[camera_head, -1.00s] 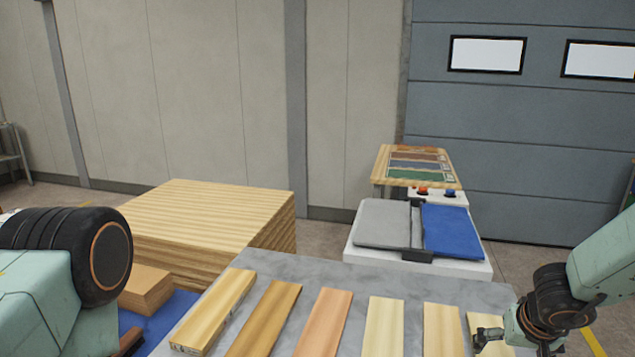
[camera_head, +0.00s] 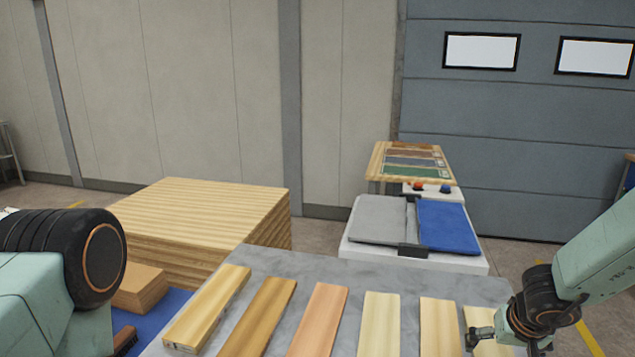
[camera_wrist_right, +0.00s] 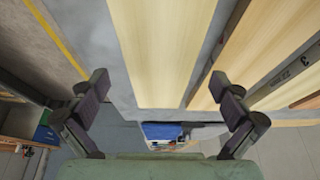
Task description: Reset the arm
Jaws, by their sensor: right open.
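My right gripper (camera_head: 482,338) is at the lower right of the head view, over the right end of a row of boards on the grey table (camera_head: 275,268). In the right wrist view its two fingers (camera_wrist_right: 158,82) are spread wide, with a pale board (camera_wrist_right: 165,45) in view between them. No thing is gripped. The last board on the right (camera_head: 480,318) is partly hidden by the gripper. My left arm (camera_head: 60,275) shows at the left edge; its gripper is not seen.
Several other boards (camera_head: 380,325) lie side by side on the table. A wood stack (camera_head: 200,210) stands behind at the left. A white machine (camera_head: 415,258) with grey and blue pads stands behind the table, near a sample board (camera_head: 410,162).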

